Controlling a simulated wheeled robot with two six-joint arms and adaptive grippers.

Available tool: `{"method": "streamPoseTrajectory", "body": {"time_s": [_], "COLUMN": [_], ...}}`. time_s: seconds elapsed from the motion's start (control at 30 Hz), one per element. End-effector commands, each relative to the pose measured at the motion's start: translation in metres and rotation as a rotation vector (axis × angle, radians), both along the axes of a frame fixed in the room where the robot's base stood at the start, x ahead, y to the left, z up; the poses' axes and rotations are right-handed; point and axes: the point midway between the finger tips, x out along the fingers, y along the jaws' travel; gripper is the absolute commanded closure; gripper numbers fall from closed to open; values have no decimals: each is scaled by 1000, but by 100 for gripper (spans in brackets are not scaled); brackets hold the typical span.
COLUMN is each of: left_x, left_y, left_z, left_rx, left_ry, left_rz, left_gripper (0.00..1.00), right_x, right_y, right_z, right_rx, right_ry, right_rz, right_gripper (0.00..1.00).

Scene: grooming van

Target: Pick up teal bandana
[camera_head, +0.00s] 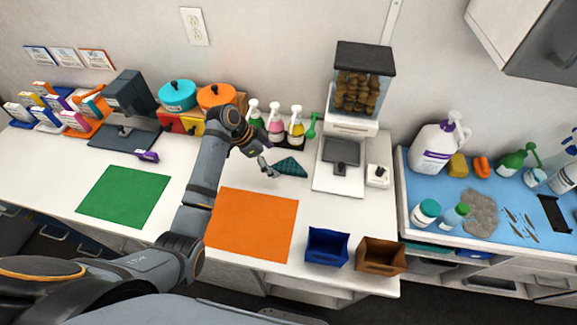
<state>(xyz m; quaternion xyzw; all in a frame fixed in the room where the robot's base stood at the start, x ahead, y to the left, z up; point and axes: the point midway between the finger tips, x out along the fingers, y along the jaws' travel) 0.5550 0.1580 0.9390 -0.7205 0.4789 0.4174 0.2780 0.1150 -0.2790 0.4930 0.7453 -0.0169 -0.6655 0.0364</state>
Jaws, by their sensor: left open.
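The teal bandana (291,167) lies on the white counter, behind the orange mat and in front of the row of spray bottles. It looks like a dark teal triangle of patterned cloth. My left gripper (268,167) is open and close to the bandana's left end. Whether its fingers touch the cloth I cannot tell. My left arm reaches in from the lower left over the counter. My right gripper does not show.
An orange mat (252,224) and a green mat (124,196) lie bare on the counter. Spray bottles (276,127) stand behind the bandana, and a treat dispenser with a tray (341,152) stands to its right. A blue bin (326,247) and a brown bin (381,255) sit at the front edge.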

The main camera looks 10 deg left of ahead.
Motion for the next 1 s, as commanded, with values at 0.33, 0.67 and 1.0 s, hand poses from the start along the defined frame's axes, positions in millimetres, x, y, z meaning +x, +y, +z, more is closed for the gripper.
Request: {"method": "streamPoseTrajectory", "body": {"time_s": [0.33,0.67,1.0], "left_x": [16,17,17], "left_y": [-40,-43,-42], "left_z": [-20,-26,-29], "left_rx": [-2,0,0], "left_ry": [2,1,1], "left_rz": [-1,0,0], "left_gripper": [1,1,1], "right_x": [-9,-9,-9], "right_y": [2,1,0], "right_z": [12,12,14], "right_rx": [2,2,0], "right_ry": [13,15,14], "right_rz": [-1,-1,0], "right_gripper": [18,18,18]}}
